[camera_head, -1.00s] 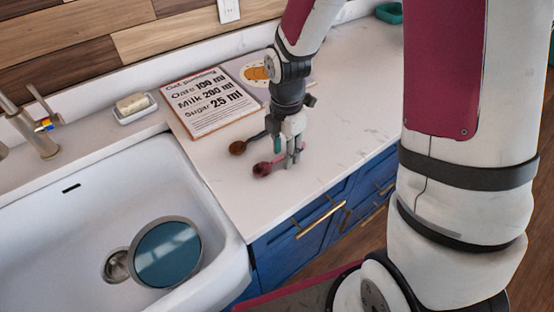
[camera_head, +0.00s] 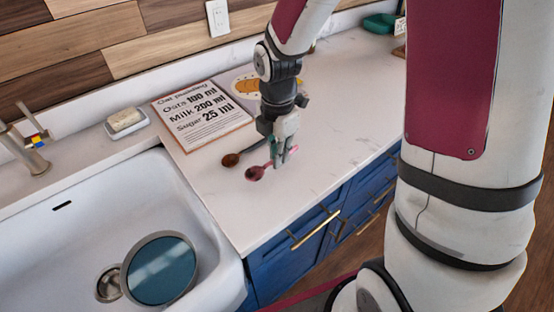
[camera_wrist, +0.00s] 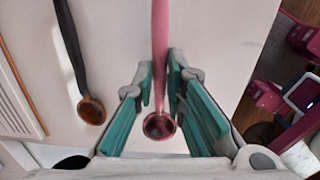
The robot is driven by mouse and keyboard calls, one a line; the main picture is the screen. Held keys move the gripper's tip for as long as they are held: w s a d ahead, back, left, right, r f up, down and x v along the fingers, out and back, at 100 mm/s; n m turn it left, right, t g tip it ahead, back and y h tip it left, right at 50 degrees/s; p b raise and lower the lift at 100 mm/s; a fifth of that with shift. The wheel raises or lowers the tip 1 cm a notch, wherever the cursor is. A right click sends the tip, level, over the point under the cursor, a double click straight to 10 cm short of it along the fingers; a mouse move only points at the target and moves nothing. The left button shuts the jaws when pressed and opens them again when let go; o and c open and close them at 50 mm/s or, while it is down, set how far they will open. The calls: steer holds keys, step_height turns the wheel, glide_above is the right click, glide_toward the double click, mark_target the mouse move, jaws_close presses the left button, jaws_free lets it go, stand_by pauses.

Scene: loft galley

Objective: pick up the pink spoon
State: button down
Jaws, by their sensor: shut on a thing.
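The pink spoon (camera_head: 257,172) has a dark reddish bowl and a pink handle. In the head view it is at my gripper (camera_head: 279,160), over the counter near its front edge. In the wrist view the spoon (camera_wrist: 160,60) runs from the top edge down between the green finger pads of my gripper (camera_wrist: 164,92), its bowl towards the wrist. The gripper is shut on the spoon's handle. Whether the spoon is clear of the counter is hard to tell.
A black-handled spoon with a brown bowl (camera_head: 231,159) lies to the left, also in the wrist view (camera_wrist: 91,108). A recipe board (camera_head: 203,116) lies behind. The sink (camera_head: 75,215) holds a round pan (camera_head: 160,270). The counter (camera_head: 340,110) to the right is clear.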

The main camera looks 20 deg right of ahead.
steer(key=s+a, duration=0.1)
steer(key=s, duration=0.3)
steer(key=s+a+r, duration=0.1)
steer(key=s, duration=0.3)
steer(key=s+a+r+p, duration=0.1)
steer(key=s+a, duration=0.1)
steer(key=s, duration=0.3)
steer(key=shift+s, duration=0.1)
steer(key=p, duration=0.1)
steer(key=s+p, duration=0.1)
steer(key=p, duration=0.1)
steer(key=shift+a+r, duration=0.15)
steer(key=shift+r, duration=0.05)
steer(key=shift+s+a+p, duration=0.2)
steer(key=shift+s+p, duration=0.3)
steer(key=shift+p, duration=0.55)
